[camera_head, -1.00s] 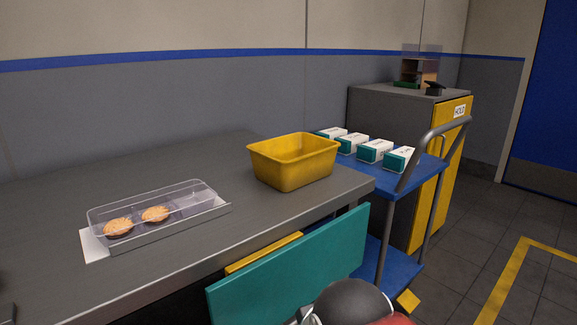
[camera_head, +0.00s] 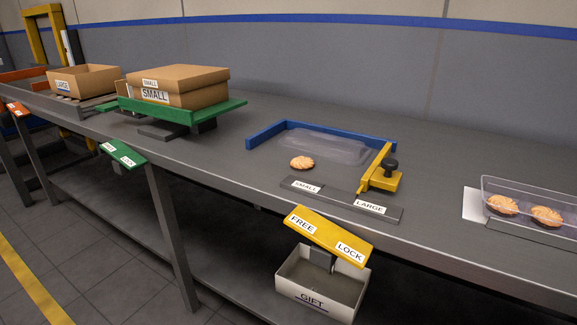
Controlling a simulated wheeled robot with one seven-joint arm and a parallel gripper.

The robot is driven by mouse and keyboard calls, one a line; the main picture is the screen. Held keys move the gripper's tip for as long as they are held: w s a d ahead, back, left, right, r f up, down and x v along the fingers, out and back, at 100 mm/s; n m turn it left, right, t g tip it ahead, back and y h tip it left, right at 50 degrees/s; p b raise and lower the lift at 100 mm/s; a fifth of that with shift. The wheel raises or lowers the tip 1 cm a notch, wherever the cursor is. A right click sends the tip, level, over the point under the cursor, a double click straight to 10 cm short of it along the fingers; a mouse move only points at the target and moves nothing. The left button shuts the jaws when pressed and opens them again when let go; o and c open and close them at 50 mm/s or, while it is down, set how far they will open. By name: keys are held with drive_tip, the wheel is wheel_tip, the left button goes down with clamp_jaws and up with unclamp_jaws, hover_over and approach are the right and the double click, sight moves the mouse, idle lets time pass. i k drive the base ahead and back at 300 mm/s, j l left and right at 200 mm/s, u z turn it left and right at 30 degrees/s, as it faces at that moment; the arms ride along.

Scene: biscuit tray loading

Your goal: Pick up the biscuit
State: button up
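A round golden biscuit (camera_head: 302,163) lies loose on the grey bench, just in front of a clear plastic tray (camera_head: 325,149) inside a blue corner frame. Two more biscuits, one on the left (camera_head: 502,204) and one on the right (camera_head: 546,215), sit in a clear tray (camera_head: 488,186) at the right edge, which is cut off by the picture. My gripper is not in view.
A grey strip (camera_head: 340,198) labelled SMALL and LARGE lies in front. Cardboard boxes (camera_head: 180,82) stand on a green platform (camera_head: 222,108) at left. A GIFT bin (camera_head: 320,287) hangs below a yellow FREE/LOCK plate (camera_head: 328,234).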

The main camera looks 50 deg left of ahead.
sight(301, 163)
drive_tip(key=u, duration=1.85)
